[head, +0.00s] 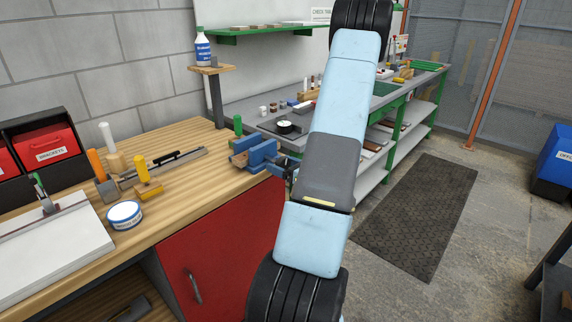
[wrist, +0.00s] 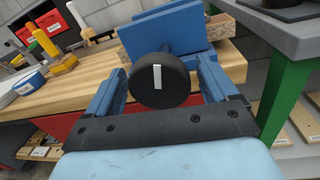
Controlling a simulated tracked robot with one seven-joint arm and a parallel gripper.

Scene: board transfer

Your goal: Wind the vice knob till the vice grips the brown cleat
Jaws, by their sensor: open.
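The blue vice (head: 262,151) is at the right front corner of the wooden bench; it also shows in the wrist view (wrist: 165,38). Its round black knob (wrist: 160,82), with an upright white mark, faces my wrist camera. The brown cleat (wrist: 223,27) shows behind the vice's front jaw, at its right end; most of it is hidden. I cannot tell whether the jaws touch it. My gripper (wrist: 161,70) is open, with one blue finger on each side of the knob and a gap visible at both sides. In the head view my arm largely hides the knob.
On the bench (head: 185,215) are a round blue-and-white tin (head: 125,214), yellow- and orange-handled tools, and red bins (head: 50,145). A green-framed workbench (head: 400,130) stands behind my arm. A dark mat (head: 420,215) lies on open floor to the right.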

